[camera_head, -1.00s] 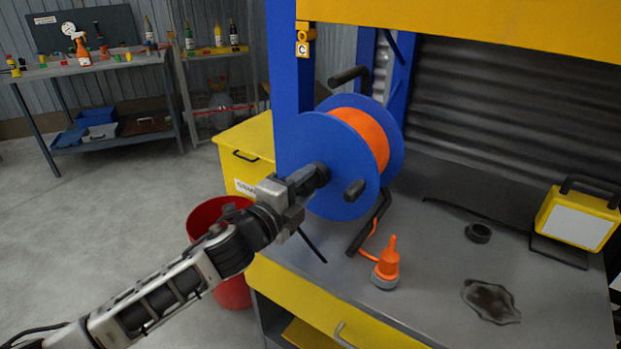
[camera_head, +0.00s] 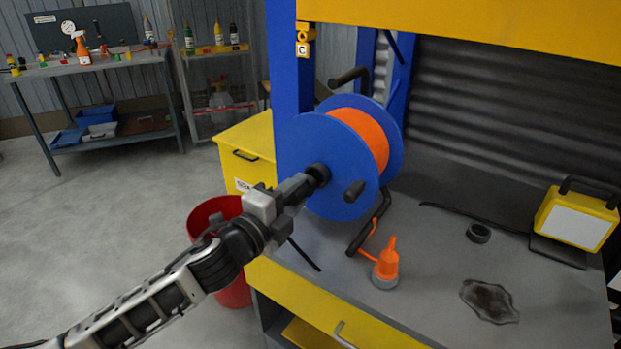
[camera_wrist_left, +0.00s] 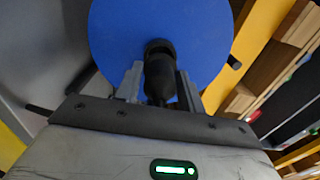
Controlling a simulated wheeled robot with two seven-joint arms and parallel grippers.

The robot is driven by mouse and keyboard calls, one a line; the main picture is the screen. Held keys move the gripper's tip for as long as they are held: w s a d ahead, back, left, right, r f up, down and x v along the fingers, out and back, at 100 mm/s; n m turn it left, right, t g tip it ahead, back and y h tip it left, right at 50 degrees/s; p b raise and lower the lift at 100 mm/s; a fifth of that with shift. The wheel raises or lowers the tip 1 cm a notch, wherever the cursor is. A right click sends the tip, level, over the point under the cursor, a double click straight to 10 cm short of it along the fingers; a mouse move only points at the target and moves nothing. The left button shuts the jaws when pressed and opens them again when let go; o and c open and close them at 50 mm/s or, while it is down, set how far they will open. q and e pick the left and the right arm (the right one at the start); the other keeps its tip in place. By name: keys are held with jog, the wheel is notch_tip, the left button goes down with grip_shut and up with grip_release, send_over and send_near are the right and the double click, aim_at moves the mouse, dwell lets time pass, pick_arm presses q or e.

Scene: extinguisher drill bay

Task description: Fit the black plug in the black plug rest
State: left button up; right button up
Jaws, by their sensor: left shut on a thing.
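My left gripper (camera_head: 300,187) is shut on the black plug (camera_head: 319,174), in front of the blue reel. In the left wrist view, the plug (camera_wrist_left: 158,76) sits between the two fingers of the gripper (camera_wrist_left: 158,88), its wide dark end pointing away from my wrist. A black cable hangs below the gripper. The black plug rest (camera_head: 479,232), a low black ring, lies empty on the grey bench, well to the right of the plug. My right gripper is not in view.
The blue reel (camera_head: 336,168) with orange cable stands behind the gripper. An orange plug (camera_head: 387,258) stands upright in a grey ring on the bench (camera_head: 430,250). A dark stain (camera_head: 489,300) and a yellow lamp (camera_head: 577,218) are to the right. A red bin (camera_head: 234,290) stands below.

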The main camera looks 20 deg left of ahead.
pick_arm(q)
jog(key=shift+v, duration=1.4)
